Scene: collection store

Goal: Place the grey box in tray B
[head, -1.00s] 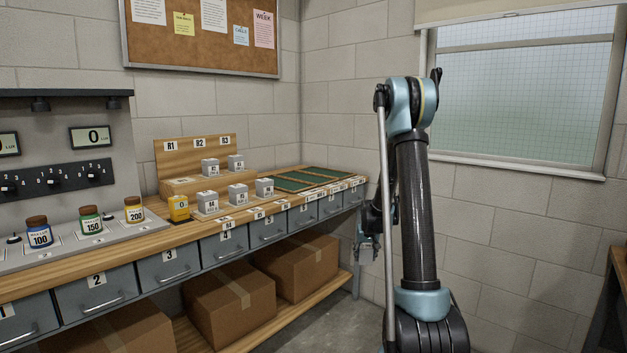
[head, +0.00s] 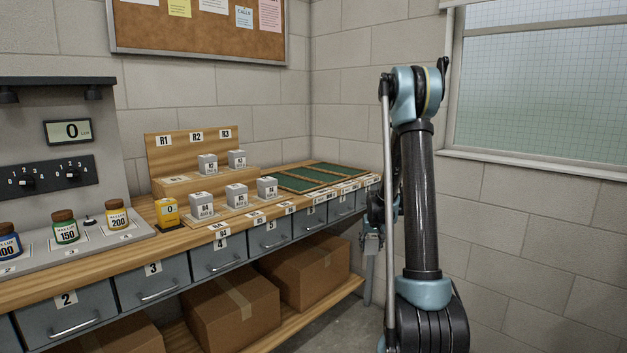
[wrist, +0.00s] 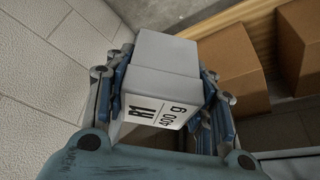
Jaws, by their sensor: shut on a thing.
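A grey box (wrist: 162,72) labelled "R1 400 g" sits between the fingers of my gripper (wrist: 160,88) in the wrist view. The gripper is shut on it and holds it in the air. In the head view my gripper (head: 372,245) hangs low in front of the bench's right end, partly behind my arm; the box cannot be made out there. Green-lined trays (head: 320,177) lie flat at the right end of the bench. Their letters are too small to read.
Several other grey boxes (head: 237,196) stand on the bench and its wooden step, beside a yellow device (head: 167,212). Jars (head: 65,227) stand at left. Grey drawers (head: 218,256) line the front edge. Cardboard boxes (head: 232,310) sit on the shelf below. A wall rises behind.

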